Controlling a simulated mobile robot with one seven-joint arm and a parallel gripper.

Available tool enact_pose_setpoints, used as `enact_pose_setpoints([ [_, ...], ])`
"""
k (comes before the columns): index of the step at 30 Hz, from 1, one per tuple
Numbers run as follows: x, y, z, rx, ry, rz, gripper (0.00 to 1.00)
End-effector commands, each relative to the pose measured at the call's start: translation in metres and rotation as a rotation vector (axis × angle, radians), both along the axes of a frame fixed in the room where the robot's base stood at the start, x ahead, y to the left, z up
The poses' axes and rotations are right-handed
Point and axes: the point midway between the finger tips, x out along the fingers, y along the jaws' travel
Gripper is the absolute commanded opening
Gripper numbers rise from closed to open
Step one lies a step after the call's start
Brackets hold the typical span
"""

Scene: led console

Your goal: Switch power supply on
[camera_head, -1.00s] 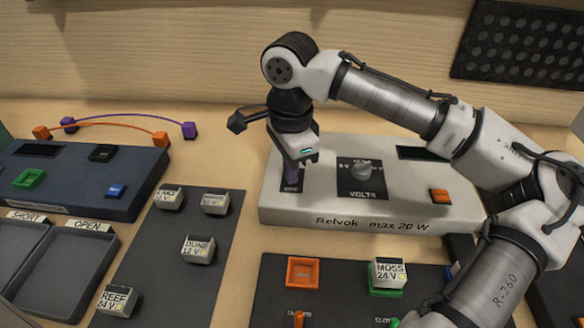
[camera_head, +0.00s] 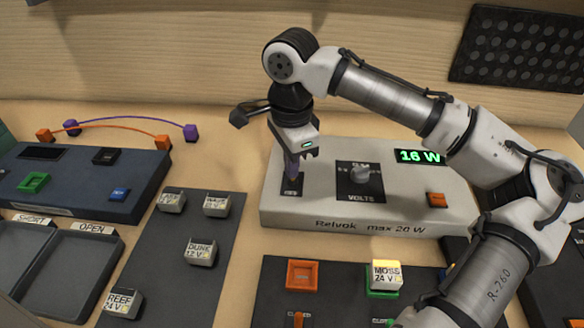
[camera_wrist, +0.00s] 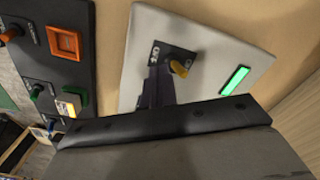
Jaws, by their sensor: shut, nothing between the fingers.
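The power supply (camera_head: 370,212) is a pale box marked "Relvok max 20 W", at the centre right of the head view. Its display (camera_head: 419,157) is lit green and reads 16 W; it also glows in the wrist view (camera_wrist: 234,80). My gripper (camera_head: 292,177) is shut and empty, pointing down at this plate. I cannot tell whether it touches the switch. A volts dial (camera_head: 361,174) is to the right of the plate.
In front is a dark panel with an orange socket (camera_head: 303,274) and the MOSS 24 V block (camera_head: 386,275), its small window glowing yellow. Several labelled blocks sit on a dark strip to the left. A blue console (camera_head: 75,190) and grey trays (camera_head: 75,270) are farther left.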

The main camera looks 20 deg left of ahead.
Motion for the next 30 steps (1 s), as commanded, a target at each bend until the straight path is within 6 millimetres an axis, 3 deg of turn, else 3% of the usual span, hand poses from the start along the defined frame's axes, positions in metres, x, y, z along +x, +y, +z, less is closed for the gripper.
enact_pose_setpoints([
  [18, -0.006, -0.001, 0.052, 0.000, 0.000, 0.000, 0.00],
  [30, -0.006, -0.002, 0.052, 0.000, 0.000, 0.000, 0.00],
])
